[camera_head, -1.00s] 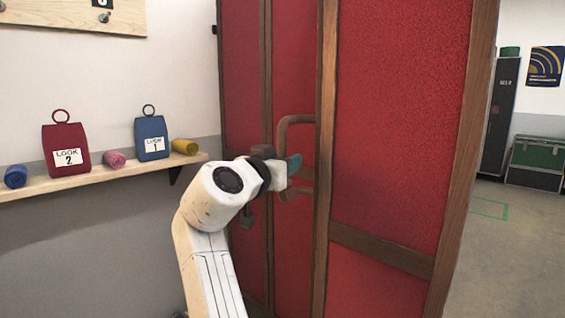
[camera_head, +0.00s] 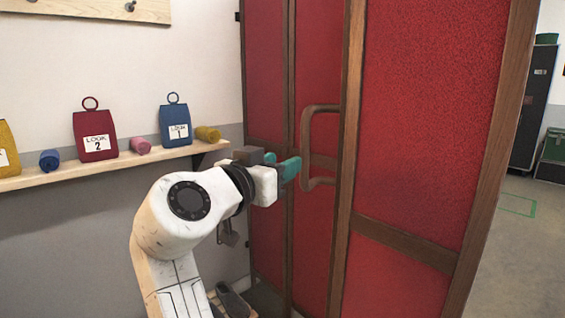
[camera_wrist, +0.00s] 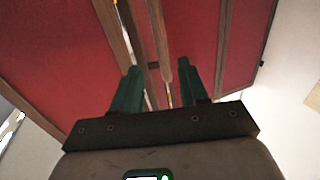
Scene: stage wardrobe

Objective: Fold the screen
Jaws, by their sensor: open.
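The screen (camera_head: 432,130) has red panels in brown wooden frames and stands partly folded, its panels at angles to each other. A brown loop handle (camera_head: 307,140) sticks out from the frame of a middle panel. My gripper (camera_head: 287,168) is open, with teal fingertips just left of the handle; I cannot tell whether they touch it. In the wrist view my two green fingers (camera_wrist: 157,85) are spread apart in front of the red panels (camera_wrist: 75,50) and brown frame posts. Nothing shows held between them.
A wooden wall shelf (camera_head: 70,173) at left holds a red bag (camera_head: 95,135), a blue bag (camera_head: 175,125) and small rolls. Something dark in a wooden tray (camera_head: 232,300) lies low beside my arm. Open floor (camera_head: 515,240) lies to the right.

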